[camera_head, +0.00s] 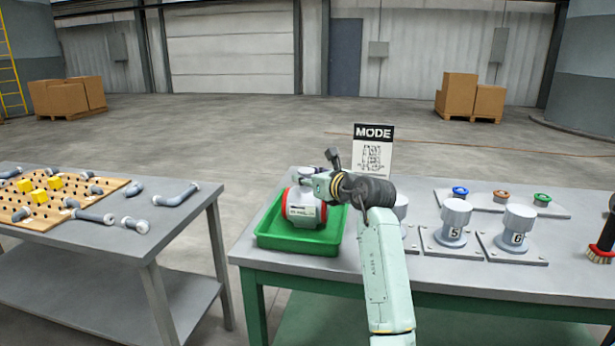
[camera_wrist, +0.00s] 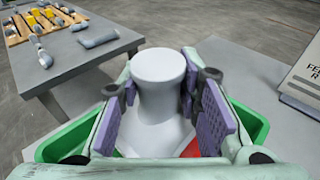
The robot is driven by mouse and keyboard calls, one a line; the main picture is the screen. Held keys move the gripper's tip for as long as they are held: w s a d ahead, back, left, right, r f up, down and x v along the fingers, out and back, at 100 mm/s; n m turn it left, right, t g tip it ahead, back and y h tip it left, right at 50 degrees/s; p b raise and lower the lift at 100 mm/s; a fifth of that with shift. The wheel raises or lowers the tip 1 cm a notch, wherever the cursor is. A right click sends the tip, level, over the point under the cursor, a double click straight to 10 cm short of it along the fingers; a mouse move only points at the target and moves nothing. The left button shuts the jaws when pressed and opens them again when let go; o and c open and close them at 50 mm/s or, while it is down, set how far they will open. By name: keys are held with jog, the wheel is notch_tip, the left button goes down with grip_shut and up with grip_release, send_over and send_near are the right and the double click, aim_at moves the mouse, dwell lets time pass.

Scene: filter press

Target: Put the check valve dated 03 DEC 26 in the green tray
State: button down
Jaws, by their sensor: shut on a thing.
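The green tray (camera_head: 275,237) stands at the left end of the right-hand table. A light grey check valve (camera_head: 303,207) with red bands and a dark-printed label is at the tray, low inside its walls; I cannot read the label or tell whether it touches the floor of the tray. My gripper (camera_head: 312,184) is above the tray, shut on the valve's top. In the wrist view the valve's round grey neck (camera_wrist: 158,85) is between the purple pads of my gripper (camera_wrist: 165,110), and tray walls (camera_wrist: 75,138) show on both sides.
A white MODE sign (camera_head: 372,150) stands behind my arm. Grey valves marked 5 (camera_head: 455,222) and 6 (camera_head: 517,227) stand on plates to the right, with coloured knobs (camera_head: 501,196) behind. A second table (camera_head: 180,215) with a pegboard and pipe pieces is left, across a gap.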

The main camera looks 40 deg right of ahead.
jog(key=shift+r, duration=0.15)
jog(key=c, duration=1.2)
grip_release()
jog(key=shift+f, duration=0.25)
jog(key=shift+r, duration=0.2)
jog(key=b+v, duration=0.3)
jog(key=v, duration=0.9)
